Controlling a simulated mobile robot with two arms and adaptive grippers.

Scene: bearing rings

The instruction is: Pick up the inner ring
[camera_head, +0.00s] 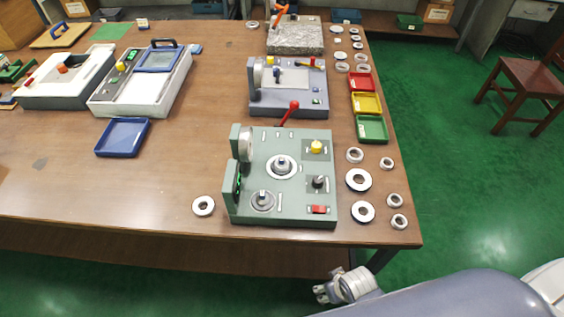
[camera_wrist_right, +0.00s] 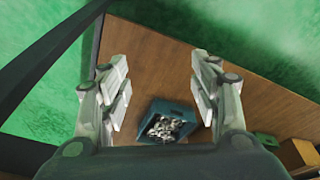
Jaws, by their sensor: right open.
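Several metal rings lie flat on the table: a large ring (camera_head: 358,170), another large ring (camera_head: 363,204), a smaller ring (camera_head: 386,159), two small rings at the front right corner, and one ring (camera_head: 203,198) left of the green device. I cannot tell which is the inner ring. My right gripper (camera_head: 321,292) is beyond the table's front edge, over the floor, apart from all rings. In the right wrist view its fingers (camera_wrist_right: 160,90) are spread and empty. My left gripper is not in view.
A green device (camera_head: 300,200) with a red lever stands near the front edge of the table (camera_head: 120,190). Red, yellow and green trays (camera_head: 372,139) line the right side. A blue tray (camera_head: 102,150) lies left. The wrist view shows a dark blue bin (camera_wrist_right: 182,109) of metal parts.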

